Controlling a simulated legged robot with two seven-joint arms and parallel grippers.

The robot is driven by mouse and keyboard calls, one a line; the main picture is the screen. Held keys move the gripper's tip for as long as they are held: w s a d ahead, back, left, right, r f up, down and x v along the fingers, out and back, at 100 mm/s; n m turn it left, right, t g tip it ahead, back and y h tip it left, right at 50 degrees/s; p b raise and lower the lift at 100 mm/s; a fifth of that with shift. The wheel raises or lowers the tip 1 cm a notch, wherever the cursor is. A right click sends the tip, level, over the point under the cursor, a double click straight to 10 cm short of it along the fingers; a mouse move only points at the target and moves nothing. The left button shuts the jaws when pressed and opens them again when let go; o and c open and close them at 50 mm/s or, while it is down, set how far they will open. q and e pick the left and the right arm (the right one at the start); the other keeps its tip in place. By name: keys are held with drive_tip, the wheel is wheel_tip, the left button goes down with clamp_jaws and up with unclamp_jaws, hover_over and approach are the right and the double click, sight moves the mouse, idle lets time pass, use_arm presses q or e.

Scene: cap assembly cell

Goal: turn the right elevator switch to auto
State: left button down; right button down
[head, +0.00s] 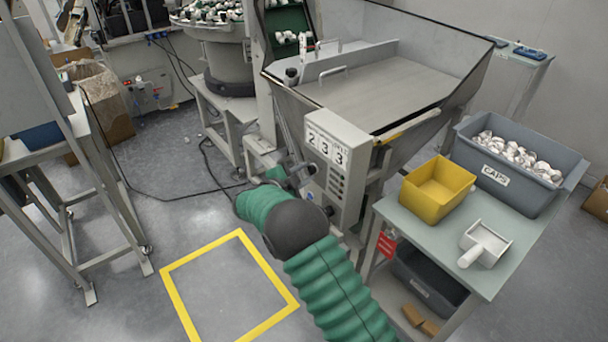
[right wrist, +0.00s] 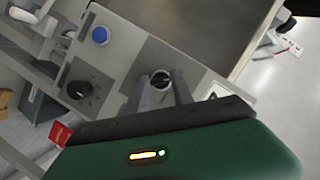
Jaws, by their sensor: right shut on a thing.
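The grey control box (head: 349,205) is on the front of the hopper machine, with number plates on its face. Its panel (right wrist: 122,62) fills the middle of the right wrist view. My right gripper (head: 302,176) is at the box's left side. In the right wrist view, its two fingers (right wrist: 163,92) are shut on a round black switch knob (right wrist: 160,79) with a pale mark. A second black knob (right wrist: 79,89) and a blue button (right wrist: 100,35) are apart from the fingers. The panel labels are too small to read. My left gripper is not in view.
A table at the right holds a grey bin of caps (head: 510,178), a yellow bin (head: 437,188) and a white scoop (head: 486,243). A metal stand (head: 85,190) is at the left. The floor within the yellow square (head: 229,290) is clear.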

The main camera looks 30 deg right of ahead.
drive_tip(key=shift+s+d+f+m+t+h+b, duration=0.1)
drive_tip(key=shift+m+t+h+b, duration=0.3)
drive_tip(key=shift+m+b, duration=1.25)
drive_tip(key=shift+s+d+f+m+t+h+b, duration=0.1)
drive_tip(key=shift+m+t+h+b, duration=0.45)
drive_tip(key=shift+b, duration=2.05)
drive_tip(key=shift+d+m+t+h+b, duration=0.15)
drive_tip(key=shift+m+t+b, duration=0.1)
drive_tip(key=shift+m+b, duration=1.45)
drive_tip(key=shift+n+b, duration=0.4)
drive_tip(key=c, duration=1.3)
unclamp_jaws()
drive_tip(key=shift+o, duration=1.1)
drive_tip(key=shift+d+f, duration=0.15)
